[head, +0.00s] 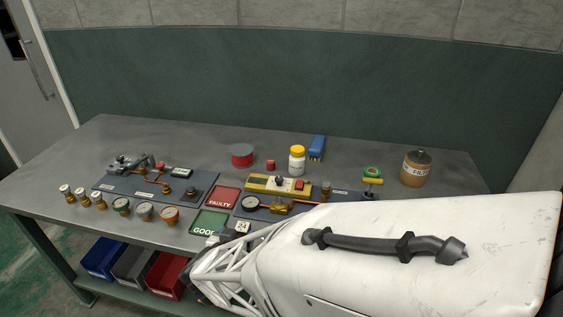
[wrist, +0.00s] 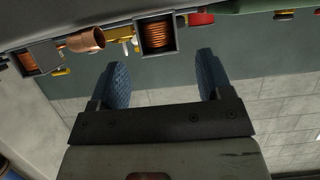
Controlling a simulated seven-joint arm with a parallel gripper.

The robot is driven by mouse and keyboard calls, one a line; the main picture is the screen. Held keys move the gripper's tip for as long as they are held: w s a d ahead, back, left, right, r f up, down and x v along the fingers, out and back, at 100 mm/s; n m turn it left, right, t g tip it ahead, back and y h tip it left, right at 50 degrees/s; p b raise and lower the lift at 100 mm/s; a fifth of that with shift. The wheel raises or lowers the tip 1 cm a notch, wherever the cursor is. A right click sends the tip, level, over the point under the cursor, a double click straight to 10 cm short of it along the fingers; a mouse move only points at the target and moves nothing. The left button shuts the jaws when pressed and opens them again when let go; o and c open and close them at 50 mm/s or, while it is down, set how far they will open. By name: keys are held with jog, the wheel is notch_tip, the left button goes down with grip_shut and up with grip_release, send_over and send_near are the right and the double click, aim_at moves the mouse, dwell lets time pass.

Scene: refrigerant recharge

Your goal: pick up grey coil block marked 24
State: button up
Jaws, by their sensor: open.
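The block marked 24 (head: 242,227) shows in the head view at the table's front edge, right of the green GOOD mat. My white arm hides its lower part. In the wrist view, a grey block with a copper coil inside (wrist: 157,36) sits at the top, just beyond the fingertips and roughly between them. No number can be read on it there. My gripper (wrist: 163,70) is open, with nothing between its two blue-grey fingers. In the head view my arm covers most of the gripper.
A second coil block (wrist: 40,60) and a copper cylinder (wrist: 84,40) are to the left in the wrist view. The red FAULTY mat (head: 222,197) and GOOD mat (head: 210,222) lie between two fixture boards. Gauges (head: 145,211) stand left; coloured bins (head: 104,257) sit below.

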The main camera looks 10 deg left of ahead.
aim_at(242, 227)
dwell(0.3)
jog(key=shift+x, duration=2.6)
jog(key=shift+c, duration=0.3)
jog(key=c, duration=1)
jog(key=shift+r, duration=0.15)
